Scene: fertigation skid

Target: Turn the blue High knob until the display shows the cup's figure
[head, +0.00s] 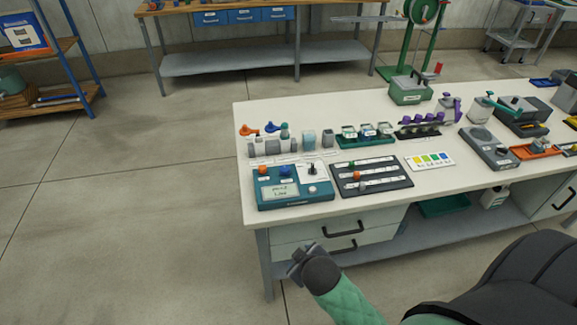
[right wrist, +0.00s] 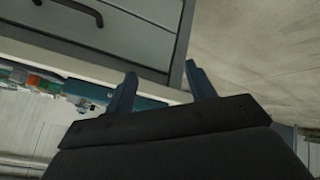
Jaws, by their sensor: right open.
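The teal control box (head: 296,203) sits at the bench's near left corner. On its top are an orange knob (head: 262,170), the blue knob (head: 285,170) and a black knob (head: 312,168). Its pale display (head: 280,191) shows dark characters too small to read surely. My right gripper (head: 299,268) is low in front of the bench drawers, below and apart from the box. In the right wrist view its two fingers (right wrist: 161,85) are spread and empty. My left gripper is out of view.
Beside the box lies a black panel (head: 371,178) with sliders. A colour card (head: 430,161), a green tray of jars (head: 365,141) and a grey instrument (head: 489,147) are farther right. Drawer handles (head: 344,228) stick out near my gripper. The floor left is clear.

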